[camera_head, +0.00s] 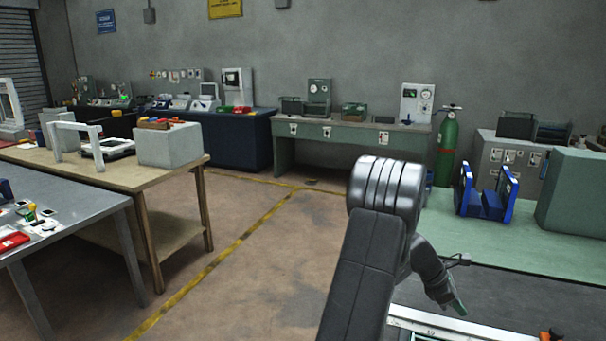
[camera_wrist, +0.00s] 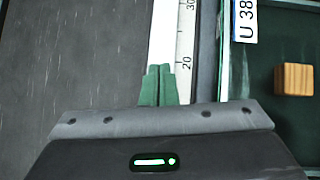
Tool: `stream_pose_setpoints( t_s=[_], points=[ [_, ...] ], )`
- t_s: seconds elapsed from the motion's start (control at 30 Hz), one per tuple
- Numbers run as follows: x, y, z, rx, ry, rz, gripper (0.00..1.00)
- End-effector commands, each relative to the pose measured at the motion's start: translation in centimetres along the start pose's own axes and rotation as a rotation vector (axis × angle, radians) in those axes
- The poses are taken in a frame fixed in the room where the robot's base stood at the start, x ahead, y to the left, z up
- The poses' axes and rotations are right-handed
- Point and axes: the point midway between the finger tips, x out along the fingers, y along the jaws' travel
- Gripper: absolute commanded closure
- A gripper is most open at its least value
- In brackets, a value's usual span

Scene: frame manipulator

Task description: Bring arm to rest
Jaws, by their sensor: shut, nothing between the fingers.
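My arm rises in the middle right of the head view, and bends down to the right. My gripper (camera_head: 458,306) hangs low there, at the near edge of the view. In the wrist view, the two green fingers of my gripper (camera_wrist: 158,72) are together with nothing between them. They lie over or beside a white scale strip (camera_wrist: 185,35) marked 20 and 30. Whether they touch it I cannot tell.
A wooden cube (camera_wrist: 294,79) sits in a dark green tray right of the fingers. A blue stand (camera_head: 485,205) is on the green tabletop (camera_head: 435,222). A large green-grey box (camera_head: 575,195) is at right. Open floor (camera_head: 260,280) lies left of my arm.

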Motion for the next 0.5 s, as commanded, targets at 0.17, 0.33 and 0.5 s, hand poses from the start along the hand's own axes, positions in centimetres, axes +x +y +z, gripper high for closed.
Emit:
stream_pose_setpoints(
  t_s=[0.17, 0.33, 0.5],
  points=[
    [-2.4, 0.6, -2.8, -0.003, 0.001, 0.002, 1.00],
    [-4.6, 1.2, -5.3, -0.004, 0.001, 0.002, 1.00],
    [-6.8, 1.7, -7.9, -0.004, 0.000, 0.003, 1.00]
  ],
)
